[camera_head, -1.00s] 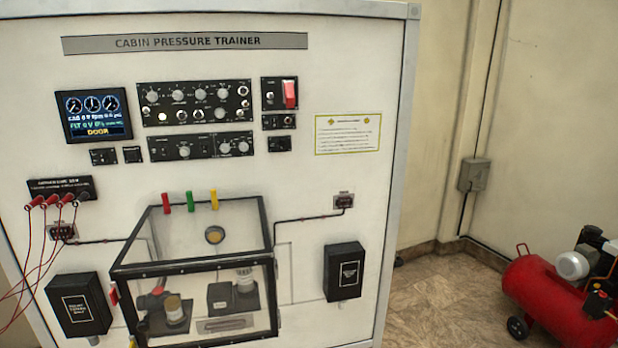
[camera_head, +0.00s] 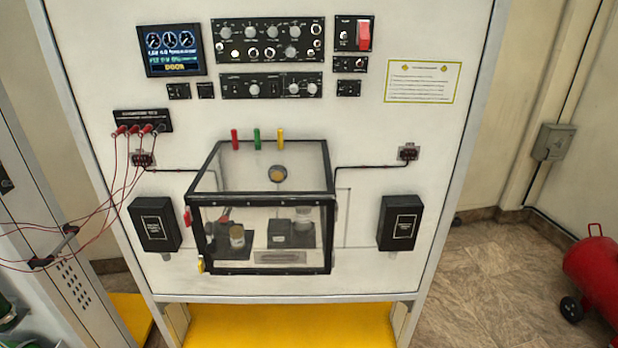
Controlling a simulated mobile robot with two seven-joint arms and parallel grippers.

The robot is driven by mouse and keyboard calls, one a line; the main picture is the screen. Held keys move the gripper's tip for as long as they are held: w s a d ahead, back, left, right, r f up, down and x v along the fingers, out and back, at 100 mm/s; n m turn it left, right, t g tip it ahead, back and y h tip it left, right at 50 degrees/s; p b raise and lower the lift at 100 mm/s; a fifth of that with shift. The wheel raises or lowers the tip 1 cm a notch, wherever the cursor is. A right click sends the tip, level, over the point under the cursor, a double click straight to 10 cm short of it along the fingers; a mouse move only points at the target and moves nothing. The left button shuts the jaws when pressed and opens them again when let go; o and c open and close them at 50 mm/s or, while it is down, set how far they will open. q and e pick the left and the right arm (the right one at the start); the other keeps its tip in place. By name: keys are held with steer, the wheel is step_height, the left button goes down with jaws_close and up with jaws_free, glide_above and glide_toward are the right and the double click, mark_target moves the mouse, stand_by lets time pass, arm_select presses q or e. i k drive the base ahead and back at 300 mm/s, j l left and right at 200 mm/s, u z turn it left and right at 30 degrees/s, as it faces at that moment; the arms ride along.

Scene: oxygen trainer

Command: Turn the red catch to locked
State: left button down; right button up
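A clear box with black edges (camera_head: 263,272) is mounted on the front of the white trainer panel (camera_head: 365,125). A small red catch-like piece (camera_head: 187,216) sits at the box's left side, near its front upper corner. A yellow piece (camera_head: 201,264) is below it, near the lower left corner. A red tab (camera_head: 235,139), a green tab (camera_head: 257,139) and a yellow tab (camera_head: 281,139) stand along the box's back top edge. I cannot tell the red piece's locked or unlocked position. Neither of my grippers is in view.
Black boxes flank the clear box at left (camera_head: 155,225) and right (camera_head: 401,222). Red leads run from a terminal block (camera_head: 142,121) to a grey cabinet (camera_head: 75,285) at left. The display (camera_head: 171,51) shows DOOR. A red compressor tank (camera_head: 597,265) stands at right on open floor.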

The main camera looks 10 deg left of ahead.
mark_target(188, 218)
steer(key=j+u, duration=0.2)
steer(key=j, duration=0.2)
steer(key=i+j+u, duration=0.15)
steer(key=j, duration=0.25)
steer(key=i+j+u, duration=0.2)
steer(key=j, duration=0.2)
steer(key=j+u, duration=0.15)
steer(key=j, duration=0.25)
steer(key=i+j+u, duration=0.2)
steer(key=j, duration=0.15)
steer(key=k, duration=0.05)
